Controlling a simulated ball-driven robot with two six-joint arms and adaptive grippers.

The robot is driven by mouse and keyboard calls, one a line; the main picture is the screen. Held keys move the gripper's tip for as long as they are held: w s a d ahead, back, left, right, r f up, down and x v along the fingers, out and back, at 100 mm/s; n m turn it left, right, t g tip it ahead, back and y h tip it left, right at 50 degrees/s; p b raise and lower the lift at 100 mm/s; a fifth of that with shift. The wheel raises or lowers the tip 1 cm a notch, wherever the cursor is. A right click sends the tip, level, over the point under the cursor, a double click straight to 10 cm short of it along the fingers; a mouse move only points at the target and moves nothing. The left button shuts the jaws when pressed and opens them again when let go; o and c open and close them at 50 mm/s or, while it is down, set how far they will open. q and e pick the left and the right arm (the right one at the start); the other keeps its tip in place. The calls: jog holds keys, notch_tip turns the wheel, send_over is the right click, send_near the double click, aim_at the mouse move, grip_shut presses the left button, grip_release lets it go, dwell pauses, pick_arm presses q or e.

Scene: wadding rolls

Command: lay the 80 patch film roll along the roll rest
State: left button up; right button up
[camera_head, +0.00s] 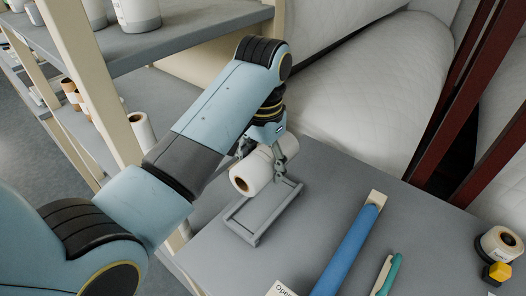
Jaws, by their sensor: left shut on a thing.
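A white film roll (252,174) with a brown core hole facing the lower left is held in my left gripper (265,155). The gripper's fingers are shut around it, one on each side. The roll lies roughly level over the far part of the grey roll rest (278,218), a low frame on the grey table. I cannot tell whether the roll touches the rest or is just above it. No number is readable on the roll. My right gripper is not in view.
A blue roll (346,250) lies right of the rest, with a teal pen-like item (389,276) beyond. Shelves stand left; large white quilted rolls (365,100) lie behind.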

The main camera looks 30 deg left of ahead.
pick_arm(q)
send_over(263, 205)
notch_tip(263, 205, down, 9)
jog(key=shift+s+r+b, duration=0.1)
jog(key=shift+b, duration=0.35)
jog(key=shift+f+b, duration=0.3)
jog(key=shift+f, duration=0.6)
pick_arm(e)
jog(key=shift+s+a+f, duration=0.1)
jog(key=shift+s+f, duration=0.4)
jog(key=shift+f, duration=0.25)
pick_arm(q)
jog(key=o, duration=1.6)
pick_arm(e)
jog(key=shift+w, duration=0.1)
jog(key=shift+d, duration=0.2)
pick_arm(q)
jog(key=shift+r+p, duration=0.85)
jog(key=shift+r, duration=4.15)
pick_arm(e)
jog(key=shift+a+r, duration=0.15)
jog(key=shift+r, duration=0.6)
